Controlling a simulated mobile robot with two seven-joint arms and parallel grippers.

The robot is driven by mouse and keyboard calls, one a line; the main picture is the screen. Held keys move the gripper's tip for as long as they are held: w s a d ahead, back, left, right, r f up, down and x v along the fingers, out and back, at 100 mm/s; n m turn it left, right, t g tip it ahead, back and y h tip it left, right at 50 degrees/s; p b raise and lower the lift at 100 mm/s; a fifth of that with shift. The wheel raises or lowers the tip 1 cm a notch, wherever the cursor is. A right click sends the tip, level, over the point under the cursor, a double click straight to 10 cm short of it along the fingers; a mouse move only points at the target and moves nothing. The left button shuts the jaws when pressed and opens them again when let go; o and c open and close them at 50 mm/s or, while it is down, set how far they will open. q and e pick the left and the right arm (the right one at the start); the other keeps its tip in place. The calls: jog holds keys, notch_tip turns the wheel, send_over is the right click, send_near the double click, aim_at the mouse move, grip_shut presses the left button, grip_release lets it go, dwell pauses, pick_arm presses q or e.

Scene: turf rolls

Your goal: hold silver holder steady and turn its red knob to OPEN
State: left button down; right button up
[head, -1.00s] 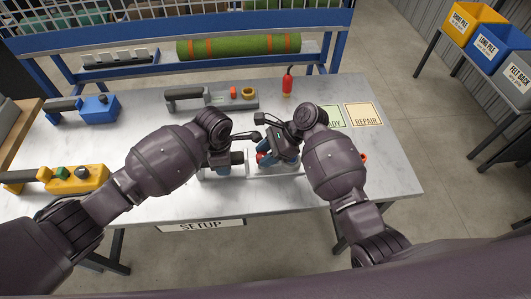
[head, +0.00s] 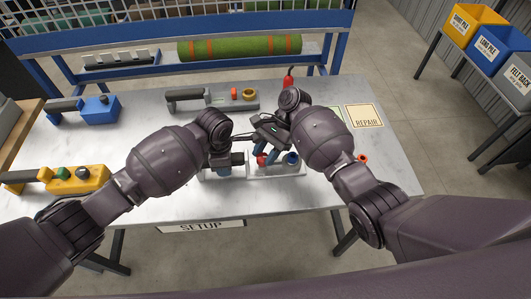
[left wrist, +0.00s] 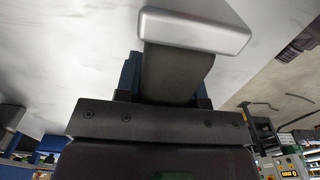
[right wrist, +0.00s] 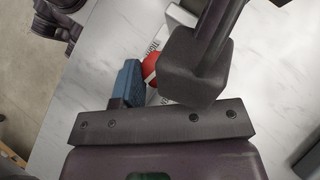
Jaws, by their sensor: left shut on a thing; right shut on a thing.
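My right gripper (head: 269,156) is tilted over the holder and shut on the red knob. The right wrist view shows the knob (right wrist: 150,68) beside a blue finger; a dark block hides the other finger. The OPEN marking cannot be read.
A grey holder (head: 220,100) with a yellow ring lies behind. A blue holder (head: 95,107) and a yellow holder (head: 77,180) lie at left. A red bottle-like item (head: 288,83) stands at the back, and a REPAIR card (head: 364,116) lies at right. The table's right end is fairly clear.

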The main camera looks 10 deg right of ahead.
jog(key=shift+n+h, duration=0.3)
jog(key=shift+n, duration=0.1)
jog(key=o, duration=0.9)
jog(key=shift+o, duration=0.2)
jog(key=shift+r, duration=0.1)
jog(key=v, duration=1.1)
jog(key=shift+w+d, duration=0.25)
jog(key=shift+w, duration=0.1)
jog(key=shift+r, duration=0.15)
jog(key=shift+c, duration=0.2)
